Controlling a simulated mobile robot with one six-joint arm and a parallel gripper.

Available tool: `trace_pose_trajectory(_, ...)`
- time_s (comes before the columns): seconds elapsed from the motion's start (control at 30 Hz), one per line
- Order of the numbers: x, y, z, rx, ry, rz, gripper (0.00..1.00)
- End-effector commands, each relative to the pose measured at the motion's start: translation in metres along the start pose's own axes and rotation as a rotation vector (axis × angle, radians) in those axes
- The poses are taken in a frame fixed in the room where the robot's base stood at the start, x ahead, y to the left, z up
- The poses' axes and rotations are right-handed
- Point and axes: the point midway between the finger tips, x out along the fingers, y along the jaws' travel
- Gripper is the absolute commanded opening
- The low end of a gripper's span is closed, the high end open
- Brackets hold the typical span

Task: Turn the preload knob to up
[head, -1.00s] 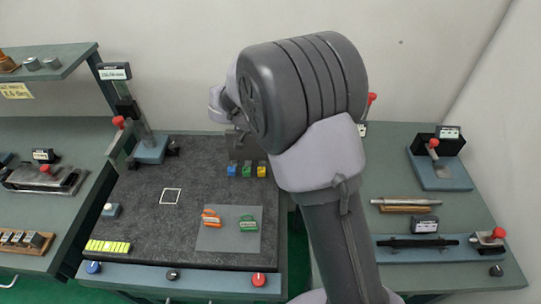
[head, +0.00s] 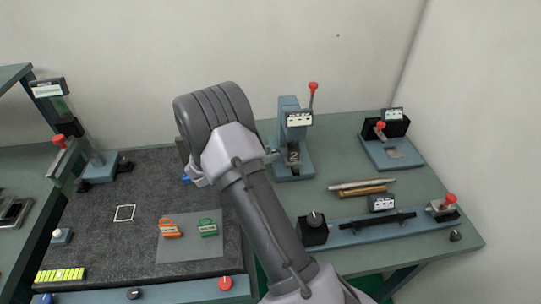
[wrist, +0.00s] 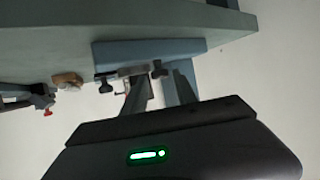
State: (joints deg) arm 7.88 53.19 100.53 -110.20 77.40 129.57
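A black box with a round dark knob (head: 314,220) stands at the left end of the long blue fixture on the right bench. It is the likeliest preload knob, but I can read no label. A small light mark shows near its top; its exact setting is too small to tell. My arm rises to the left of it, close beside it in the head view.
A blue press with a red-tipped lever (head: 293,135) stands behind my arm. A red-knobbed clamp (head: 380,140) is at the back right. Rods (head: 362,187) lie between. The left bench has a dark mat with orange and green pieces (head: 208,228).

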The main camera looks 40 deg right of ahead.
Motion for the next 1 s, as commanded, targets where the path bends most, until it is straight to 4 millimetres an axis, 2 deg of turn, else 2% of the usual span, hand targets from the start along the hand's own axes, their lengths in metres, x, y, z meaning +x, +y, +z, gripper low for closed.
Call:
trace_pose_trajectory(0.13,0.012,0.001,0.001,0.0,0.0,0.001,0.34)
trace_pose_trajectory(0.43,0.014,0.0,0.0,0.0,0.0,0.0,0.34)
trace_pose_trajectory(0.6,0.014,0.0,0.0,0.0,0.0,0.0,0.01)
trace_pose_trajectory(0.8,0.015,0.0,0.002,-0.006,0.001,-0.019,0.0)
trace_pose_trajectory(1.0,0.019,0.004,0.007,-0.059,0.002,-0.157,0.0)
